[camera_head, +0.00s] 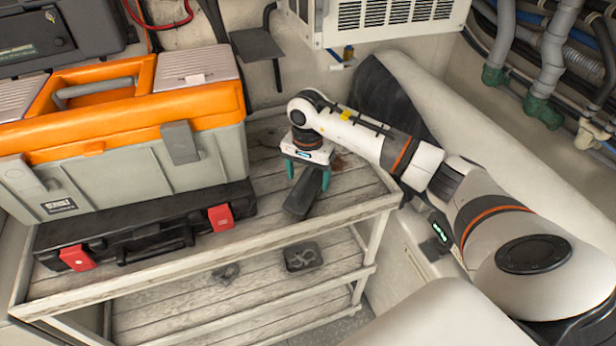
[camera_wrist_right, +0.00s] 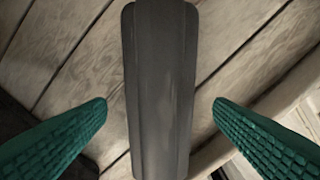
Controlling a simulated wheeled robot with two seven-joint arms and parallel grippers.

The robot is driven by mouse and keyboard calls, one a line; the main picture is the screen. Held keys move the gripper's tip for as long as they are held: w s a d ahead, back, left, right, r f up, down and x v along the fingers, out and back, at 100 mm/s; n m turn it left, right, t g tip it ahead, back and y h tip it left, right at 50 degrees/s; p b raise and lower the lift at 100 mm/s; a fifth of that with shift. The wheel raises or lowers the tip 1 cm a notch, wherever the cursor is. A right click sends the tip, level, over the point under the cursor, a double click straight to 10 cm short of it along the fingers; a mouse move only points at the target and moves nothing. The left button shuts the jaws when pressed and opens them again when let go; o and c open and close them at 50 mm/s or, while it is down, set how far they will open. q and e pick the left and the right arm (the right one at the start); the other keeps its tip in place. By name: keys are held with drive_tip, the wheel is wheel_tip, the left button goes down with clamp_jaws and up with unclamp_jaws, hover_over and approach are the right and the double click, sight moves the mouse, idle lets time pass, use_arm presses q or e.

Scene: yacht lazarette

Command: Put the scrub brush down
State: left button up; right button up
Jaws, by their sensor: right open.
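The scrub brush (camera_head: 302,193) is a long dark grey block on the top board of the wooden shelf (camera_head: 265,222), near its right end. It appears to lie flat on the planks. My right gripper (camera_head: 308,178) is above it with green fingers open. In the right wrist view the brush (camera_wrist_right: 160,95) runs lengthwise between the two spread fingers (camera_wrist_right: 160,105), with a clear gap on each side. Its underside is hidden. My left gripper is not in view.
An orange and grey toolbox (camera_head: 125,165) stands on a black case (camera_head: 145,228) with red latches, left of the brush. A lower shelf holds a small dark tray (camera_head: 302,257). A white vented unit (camera_head: 370,20) hangs above. Bare planks surround the brush.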

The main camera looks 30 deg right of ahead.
wheel_tip(320, 180, up, 10)
drive_tip(key=b, duration=0.2)
drive_tip(key=shift+b, duration=0.35)
drive_tip(key=shift+r, duration=0.6)
drive_tip(key=shift+f, duration=0.1)
